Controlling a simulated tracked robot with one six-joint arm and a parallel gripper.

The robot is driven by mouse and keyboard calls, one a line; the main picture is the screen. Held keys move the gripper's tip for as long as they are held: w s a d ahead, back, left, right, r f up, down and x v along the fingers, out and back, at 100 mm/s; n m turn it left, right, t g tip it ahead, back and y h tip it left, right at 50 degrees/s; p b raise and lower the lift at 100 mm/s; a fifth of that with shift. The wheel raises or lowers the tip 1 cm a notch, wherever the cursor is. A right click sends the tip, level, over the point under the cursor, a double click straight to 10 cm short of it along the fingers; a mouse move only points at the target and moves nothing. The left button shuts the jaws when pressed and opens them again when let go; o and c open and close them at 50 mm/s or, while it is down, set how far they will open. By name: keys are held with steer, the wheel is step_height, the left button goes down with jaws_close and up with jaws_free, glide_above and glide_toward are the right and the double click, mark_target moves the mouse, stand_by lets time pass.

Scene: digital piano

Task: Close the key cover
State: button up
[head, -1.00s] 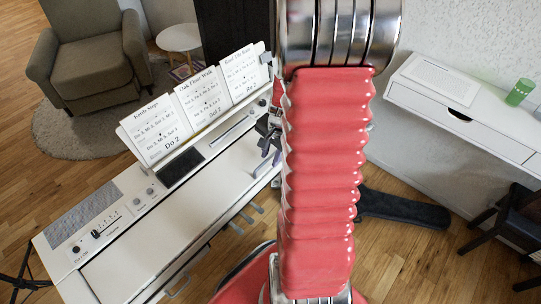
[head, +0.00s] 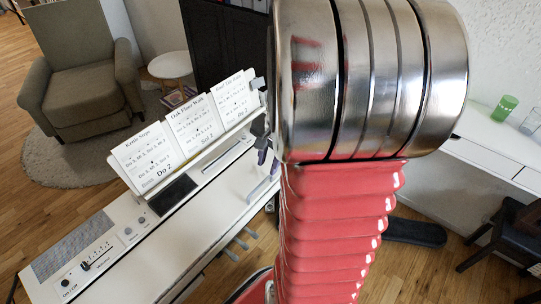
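The white digital piano (head: 50,272) stands at the left, running diagonally from the lower left to behind my arm. A flat white surface, apparently the key cover (head: 150,234), lies in front of its control panel; no keys show. A light grey bar, perhaps a handle (head: 262,188), shows at the cover's right end. My gripper (head: 263,150) shows only in part as dark purplish-grey fingers near the piano's right end, beside my red arm. The rest of it is hidden behind the arm. Whether it touches the piano or is open cannot be told.
Song sheets (head: 188,127) stand on the piano's music rest. Grey pedals (head: 240,240) show below its front. An armchair (head: 82,75) and a round side table (head: 168,66) are behind. A white desk (head: 490,160) and dark chair (head: 512,235) stand right.

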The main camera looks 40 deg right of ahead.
steer(key=r, duration=0.3)
steer(key=shift+s+r, duration=0.15)
steer(key=shift+s, duration=0.2)
stand_by(0.4)
steer(key=s+a+r+n+t, duration=0.1)
steer(key=a+r+n, duration=0.3)
steer(key=a, duration=0.4)
steer(key=s+a+r+n+t, duration=0.1)
steer(key=s+a+r+n, duration=0.1)
steer(key=a+r+n, duration=0.2)
steer(key=s+a+r+n+t, duration=0.1)
steer(key=a+r+n, duration=0.3)
steer(key=a+n, duration=0.4)
steer(key=shift+s+a+r+n, duration=0.2)
steer(key=shift+s+a+n, duration=0.3)
steer(key=shift+a, duration=2.25)
